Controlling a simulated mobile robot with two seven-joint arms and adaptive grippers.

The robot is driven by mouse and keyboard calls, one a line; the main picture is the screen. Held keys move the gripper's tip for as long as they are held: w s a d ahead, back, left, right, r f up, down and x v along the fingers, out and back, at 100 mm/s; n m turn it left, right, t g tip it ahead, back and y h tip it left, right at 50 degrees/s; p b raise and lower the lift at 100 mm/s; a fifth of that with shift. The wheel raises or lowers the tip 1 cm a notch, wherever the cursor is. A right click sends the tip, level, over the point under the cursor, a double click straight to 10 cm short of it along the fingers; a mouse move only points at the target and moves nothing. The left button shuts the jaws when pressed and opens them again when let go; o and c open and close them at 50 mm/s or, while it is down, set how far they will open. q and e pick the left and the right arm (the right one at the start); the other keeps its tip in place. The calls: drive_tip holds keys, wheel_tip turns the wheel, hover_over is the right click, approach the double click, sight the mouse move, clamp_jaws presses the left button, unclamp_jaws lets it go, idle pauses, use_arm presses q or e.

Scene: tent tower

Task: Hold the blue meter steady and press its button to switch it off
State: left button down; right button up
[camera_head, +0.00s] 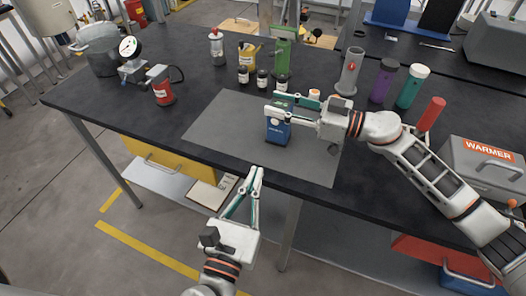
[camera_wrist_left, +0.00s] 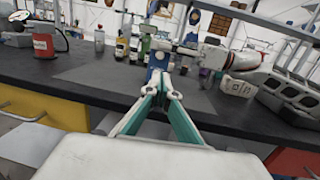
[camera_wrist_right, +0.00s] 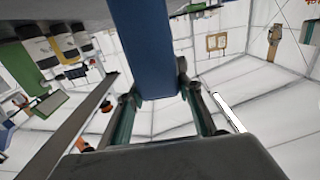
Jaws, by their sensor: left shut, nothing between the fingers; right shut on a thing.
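The blue meter (camera_head: 278,131) stands upright on the grey mat near the table's front edge. My right gripper (camera_head: 281,109) is shut on the meter's upper part, coming from the right. In the right wrist view the meter's blue body (camera_wrist_right: 150,50) sits between the fingers (camera_wrist_right: 155,92). My left gripper (camera_head: 257,172) is shut and empty in front of the table edge, below the meter in the head view and apart from it. In the left wrist view its closed fingertips (camera_wrist_left: 160,88) point toward the meter (camera_wrist_left: 158,60). I cannot make out the meter's button.
The grey mat (camera_head: 225,130) is clear to the left of the meter. Several small bottles (camera_head: 262,79) and a green device (camera_head: 284,48) stand behind it. A grey cylinder (camera_head: 350,72), purple bottle (camera_head: 383,82) and grey warmer box (camera_head: 485,165) are to the right.

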sight(274, 123)
use_arm(q)
drive_tip(key=x, duration=1.3)
drive_tip(key=shift+w, duration=0.15)
drive_tip(key=shift+x, duration=0.85)
drive_tip(key=shift+w+d, duration=0.1)
drive_tip(key=shift+w, duration=0.15)
use_arm(e)
drive_tip(key=shift+o, duration=0.2)
drive_tip(key=shift+s+a, duration=0.1)
drive_tip(key=shift+s, duration=0.05)
use_arm(q)
drive_tip(key=shift+s, duration=0.1)
use_arm(e)
drive_tip(key=shift+s+a, duration=0.1)
drive_tip(key=shift+w+d+f, duration=0.1)
drive_tip(key=shift+w+d, duration=0.15)
drive_tip(key=shift+c, duration=0.2)
use_arm(q)
drive_tip(key=v, duration=1.4)
drive_tip(key=shift+s+d+f, duration=0.1)
drive_tip(key=shift+d, duration=0.05)
